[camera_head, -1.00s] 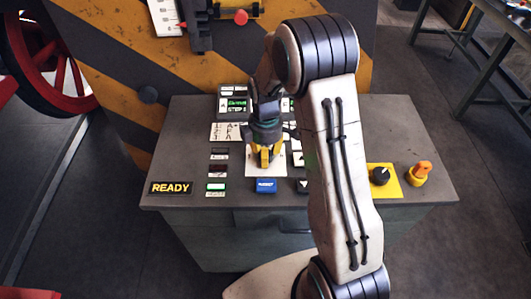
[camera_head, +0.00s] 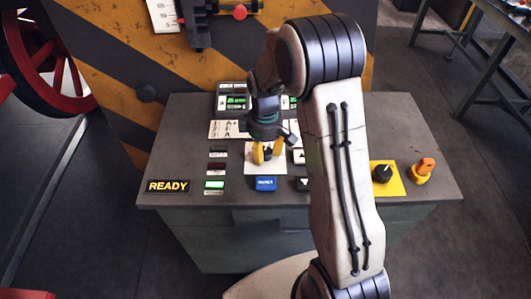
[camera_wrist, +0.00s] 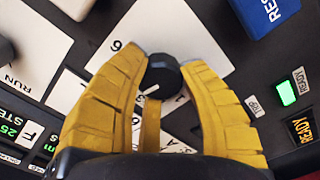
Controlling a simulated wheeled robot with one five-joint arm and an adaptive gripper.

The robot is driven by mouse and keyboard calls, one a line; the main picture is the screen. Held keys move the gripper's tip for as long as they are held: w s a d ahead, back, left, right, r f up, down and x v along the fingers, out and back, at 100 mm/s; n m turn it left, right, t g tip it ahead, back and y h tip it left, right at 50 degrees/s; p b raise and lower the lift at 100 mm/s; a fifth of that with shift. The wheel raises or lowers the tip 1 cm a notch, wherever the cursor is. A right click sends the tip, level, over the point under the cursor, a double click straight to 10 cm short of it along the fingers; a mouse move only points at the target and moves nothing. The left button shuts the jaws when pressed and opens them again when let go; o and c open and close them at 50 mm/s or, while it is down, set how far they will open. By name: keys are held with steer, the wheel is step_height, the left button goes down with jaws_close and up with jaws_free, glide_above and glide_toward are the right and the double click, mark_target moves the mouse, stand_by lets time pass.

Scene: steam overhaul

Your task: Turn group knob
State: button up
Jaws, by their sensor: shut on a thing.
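The group knob is a small round black knob (camera_wrist: 162,75) with a white pointer line. It sits on a white dial plate (camera_wrist: 168,32) printed with numbers. In the wrist view the pointer line aims down and to the left.
On the grey console (camera_head: 320,200), a blue button (camera_head: 266,183) lies in front of the dial and a lit READY sign (camera_head: 168,186) at left. A black knob on a yellow plate (camera_head: 398,187) and an orange-yellow switch (camera_head: 421,172) stand at right, beyond my arm.

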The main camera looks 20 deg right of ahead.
mark_target(265, 150)
steer(key=m+b, duration=0.1)
steer(key=m, duration=0.5)
steer(key=shift+f+b, duration=0.15)
steer(key=shift+b, duration=0.25)
steer(key=m+b, duration=0.1)
steer(key=m, duration=0.5)
steer(key=shift+m, duration=0.4)
steer(key=o, duration=1.2)
step_height(265, 150, up, 12)
stand_by(0.5)
